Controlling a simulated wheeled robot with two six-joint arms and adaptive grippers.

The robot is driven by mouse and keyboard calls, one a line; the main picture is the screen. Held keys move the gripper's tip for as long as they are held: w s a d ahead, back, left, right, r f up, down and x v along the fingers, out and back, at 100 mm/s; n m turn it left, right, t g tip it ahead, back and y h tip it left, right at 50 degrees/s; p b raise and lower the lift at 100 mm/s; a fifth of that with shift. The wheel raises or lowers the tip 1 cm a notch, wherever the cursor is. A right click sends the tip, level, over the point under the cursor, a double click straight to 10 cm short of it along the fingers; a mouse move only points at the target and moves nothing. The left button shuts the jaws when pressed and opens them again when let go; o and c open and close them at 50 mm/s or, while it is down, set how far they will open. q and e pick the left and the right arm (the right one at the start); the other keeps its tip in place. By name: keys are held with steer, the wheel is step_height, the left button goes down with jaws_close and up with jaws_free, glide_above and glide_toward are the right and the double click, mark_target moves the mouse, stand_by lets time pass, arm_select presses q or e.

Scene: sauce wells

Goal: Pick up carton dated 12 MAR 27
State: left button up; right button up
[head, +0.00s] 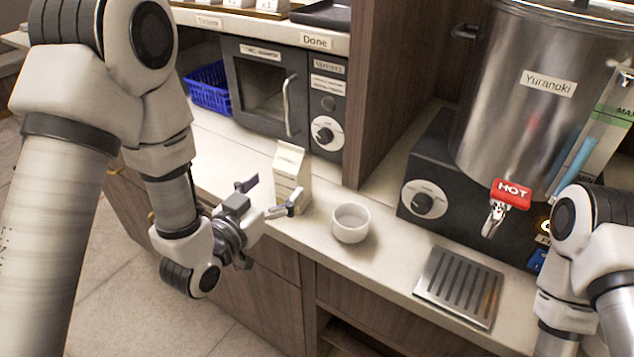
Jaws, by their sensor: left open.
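A cream carton with a gabled top (291,167) stands upright on the counter, left of a white cup. Small print shows on its front, but I cannot read any date. My left gripper (268,196) is open at the carton's near left side, with one finger in front of the carton's lower part and the other to its left. I cannot tell whether the fingers touch it. The carton's lower front is partly hidden by the finger. My right arm comes in at the right edge; its gripper is not in view.
A white cup (350,222) stands right of the carton. A slotted metal drip tray (458,287) lies under the red HOT tap (510,193) of the steel boiler (530,100). Behind are a dark oven (265,85) and a blue basket (209,88). A wooden divider (395,80) rises behind the cup.

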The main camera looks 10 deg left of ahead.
mark_target(285, 167)
arm_select(q)
steer(key=r, duration=0.2)
steer(key=shift+s+d+r+t, duration=0.1)
steer(key=shift+s+r+t, duration=0.1)
steer(key=shift+r+t, duration=0.2)
steer(key=x, duration=0.2)
steer(key=p+x, duration=0.1)
steer(key=x, duration=0.1)
steer(key=f+p+x, duration=0.1)
steer(key=x, duration=0.1)
steer(key=shift+w, duration=0.2)
steer(key=shift+w+r, duration=0.1)
steer(key=shift+w, duration=0.05)
arm_select(e)
steer(key=shift+s+r, duration=0.55)
steer(key=shift+r, duration=0.25)
arm_select(q)
steer(key=shift+w, duration=0.1)
steer(key=c, duration=1.6)
jaws_close()
